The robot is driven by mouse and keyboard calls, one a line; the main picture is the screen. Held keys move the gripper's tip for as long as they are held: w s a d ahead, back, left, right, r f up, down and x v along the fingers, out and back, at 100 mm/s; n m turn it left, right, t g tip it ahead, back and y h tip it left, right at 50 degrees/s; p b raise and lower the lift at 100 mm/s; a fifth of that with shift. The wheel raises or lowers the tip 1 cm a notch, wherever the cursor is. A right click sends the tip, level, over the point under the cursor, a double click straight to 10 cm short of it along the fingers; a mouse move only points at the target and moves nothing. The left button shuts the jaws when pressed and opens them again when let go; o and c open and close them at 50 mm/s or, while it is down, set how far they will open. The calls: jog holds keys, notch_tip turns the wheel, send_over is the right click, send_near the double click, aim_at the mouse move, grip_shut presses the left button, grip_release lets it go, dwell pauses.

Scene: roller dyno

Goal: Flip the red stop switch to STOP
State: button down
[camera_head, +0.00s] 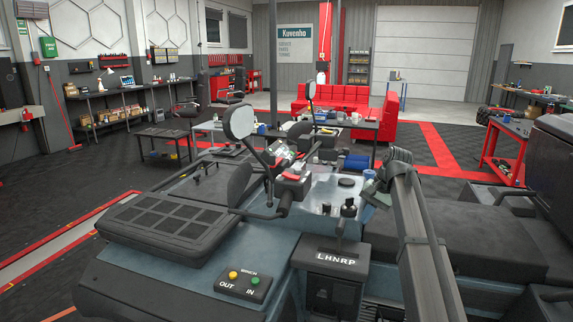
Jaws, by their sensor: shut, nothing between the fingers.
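The handlebar of a quad bike stands mid-picture. A small dark control housing (289,188) sits at its near end, above the black grip. A small red part (292,177) on top of the housing looks like the red stop switch. It is too small to read its label or tell its position. My gripper (372,191) appears as a small grey-blue end below the bend of my dark arm, shut and empty. In the picture it is to the right of the handlebar control, clearly apart from it. Its fingertips are hard to make out.
A round mirror (239,122) rises on a stalk by the control. The gear lever (349,209) stands on its LHNRP panel between control and arm. The seat (460,240) lies to the right.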

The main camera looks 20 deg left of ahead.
jog(key=s+a+r+n, duration=0.1)
jog(key=a+r, duration=0.5)
jog(key=r, duration=0.2)
jog(key=a+r+n, duration=0.1)
jog(key=a+r, duration=0.5)
jog(key=r, duration=0.3)
notch_tip(320, 180, up, 13)
send_over(286, 174)
jog(key=d, duration=0.5)
jog(key=shift+a+f+n, duration=0.15)
jog(key=shift+a+n, duration=0.1)
jog(key=shift+n, duration=0.15)
jog(key=shift+f, duration=0.1)
jog(key=x, duration=1.2)
jog(key=shift+w+f, duration=0.1)
jog(key=shift+x, duration=0.8)
